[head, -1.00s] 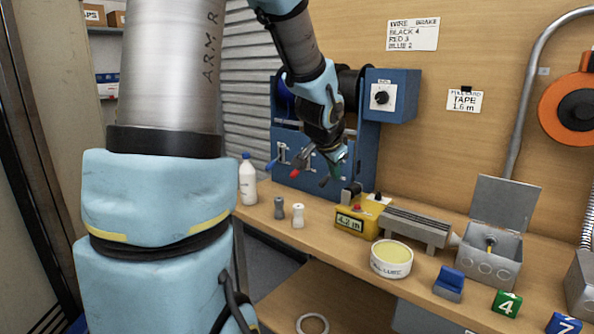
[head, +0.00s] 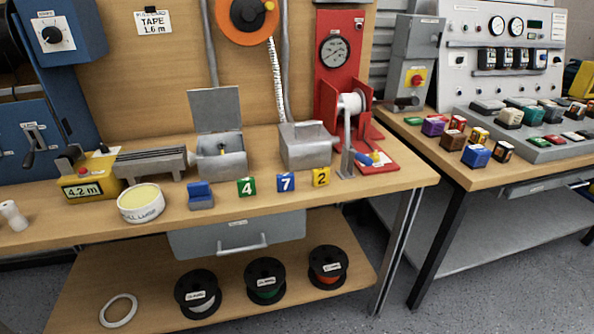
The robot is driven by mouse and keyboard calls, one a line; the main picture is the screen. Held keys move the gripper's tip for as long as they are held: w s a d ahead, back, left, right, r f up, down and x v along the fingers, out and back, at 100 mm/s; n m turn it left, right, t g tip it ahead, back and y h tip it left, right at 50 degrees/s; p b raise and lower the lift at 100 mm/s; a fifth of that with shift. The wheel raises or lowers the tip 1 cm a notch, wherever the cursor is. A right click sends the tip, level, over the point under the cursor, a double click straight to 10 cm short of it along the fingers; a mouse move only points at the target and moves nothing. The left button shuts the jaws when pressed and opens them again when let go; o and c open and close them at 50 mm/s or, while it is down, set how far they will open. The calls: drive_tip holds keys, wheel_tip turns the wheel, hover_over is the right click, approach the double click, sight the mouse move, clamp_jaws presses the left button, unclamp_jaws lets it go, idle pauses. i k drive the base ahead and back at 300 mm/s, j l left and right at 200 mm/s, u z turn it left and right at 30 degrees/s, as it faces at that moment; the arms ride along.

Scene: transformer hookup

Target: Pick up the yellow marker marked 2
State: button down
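The yellow marker marked 2 (head: 321,177) stands near the front edge of the wooden workbench (head: 230,205), toward its right end. To its left are a blue marker marked 7 (head: 286,182) and a green marker marked 4 (head: 246,187), spaced apart in a row. Nothing touches or covers the yellow marker. My gripper is not in the head view now.
A blue block (head: 200,196) and a lube tub (head: 141,203) sit left. A second bench (head: 500,172) stands right.

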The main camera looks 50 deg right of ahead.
sight(321, 176)
drive_tip(key=l+u, duration=0.15)
drive_tip(key=u, duration=0.3)
drive_tip(key=k+l+u, duration=0.1)
drive_tip(key=u, duration=0.4)
drive_tip(key=k+l+u, duration=0.4)
drive_tip(key=k, duration=0.2)
drive_tip(key=k+u, duration=0.35)
drive_tip(key=k, duration=0.25)
drive_tip(key=k+l+u, duration=0.1)
drive_tip(key=k, duration=1.5)
